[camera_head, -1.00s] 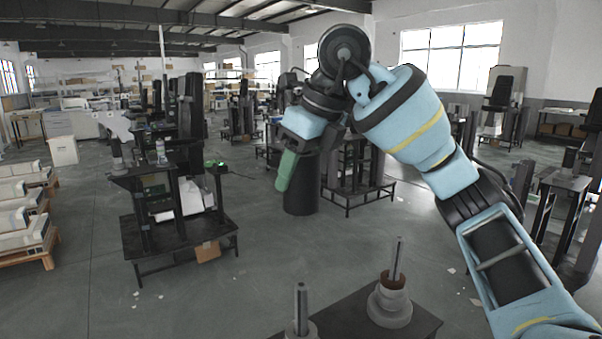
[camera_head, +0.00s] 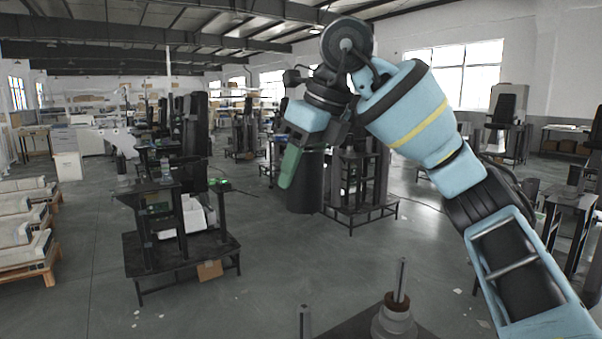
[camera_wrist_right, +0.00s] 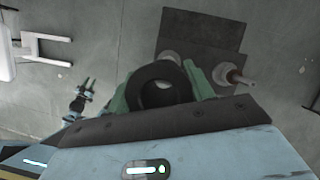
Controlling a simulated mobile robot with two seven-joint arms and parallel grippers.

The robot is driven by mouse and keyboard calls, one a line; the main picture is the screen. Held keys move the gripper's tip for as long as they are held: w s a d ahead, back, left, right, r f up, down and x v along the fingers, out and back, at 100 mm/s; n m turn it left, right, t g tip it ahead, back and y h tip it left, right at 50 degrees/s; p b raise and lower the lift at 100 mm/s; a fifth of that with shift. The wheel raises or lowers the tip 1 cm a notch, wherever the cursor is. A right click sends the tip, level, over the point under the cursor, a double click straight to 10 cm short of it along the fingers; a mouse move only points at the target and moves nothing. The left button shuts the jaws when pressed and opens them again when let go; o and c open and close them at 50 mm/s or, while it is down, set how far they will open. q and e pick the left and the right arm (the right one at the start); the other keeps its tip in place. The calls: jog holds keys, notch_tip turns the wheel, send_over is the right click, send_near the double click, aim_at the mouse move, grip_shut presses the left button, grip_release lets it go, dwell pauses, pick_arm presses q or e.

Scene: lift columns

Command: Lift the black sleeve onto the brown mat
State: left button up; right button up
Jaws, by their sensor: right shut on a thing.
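The black sleeve (camera_head: 310,190) is a thick, upright, dark tube in the head view. My right gripper (camera_head: 299,158) has green fingers and is shut on it, holding it above the floor. In the right wrist view the sleeve (camera_wrist_right: 148,76) shows as a dark open ring between the green fingers (camera_wrist_right: 160,96). A dark flat panel (camera_wrist_right: 203,27) lies beyond it there; I cannot tell for sure whether it is the brown mat. My left gripper (camera_wrist_right: 86,88) shows small at the left of the wrist view, its fingers apart and empty. It is not in the head view.
A metal post on a pale round base (camera_head: 394,322) stands on a dark table at the bottom of the head view. A second post (camera_head: 305,322) is cut off beside it. A workstation (camera_head: 180,245) stands left, pallets (camera_head: 25,240) far left. Open floor lies between.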

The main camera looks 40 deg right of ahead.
pick_arm(q)
jog(key=shift+w, duration=0.15)
pick_arm(e)
jog(key=shift+r, duration=1.15)
pick_arm(q)
jog(key=shift+s+a+f+g, duration=0.15)
jog(key=shift+s+a+f, duration=0.1)
jog(key=shift+s+f, duration=0.3)
jog(key=shift+s+a+f+g, duration=0.15)
jog(key=shift+s+a+f, duration=0.1)
jog(key=shift+s+f, duration=0.25)
pick_arm(e)
jog(key=s+a+f+n+g, duration=0.1)
jog(key=a+f+n+g, duration=0.2)
jog(key=f+n, duration=0.8)
jog(key=s+a+f+n+g, duration=0.1)
jog(key=a+f+n, duration=0.4)
jog(key=f+n, duration=0.6)
jog(key=s+a+f+n+g+h, duration=0.1)
jog(key=a+f+n+g, duration=0.3)
jog(key=f+n, duration=0.6)
notch_tip(320, 180, down, 3)
jog(key=shift+s+a+r+n+g, duration=0.1)
jog(key=shift+s+a+n+g, duration=0.25)
jog(key=shift+a, duration=0.25)
pick_arm(q)
jog(key=shift+w, duration=0.1)
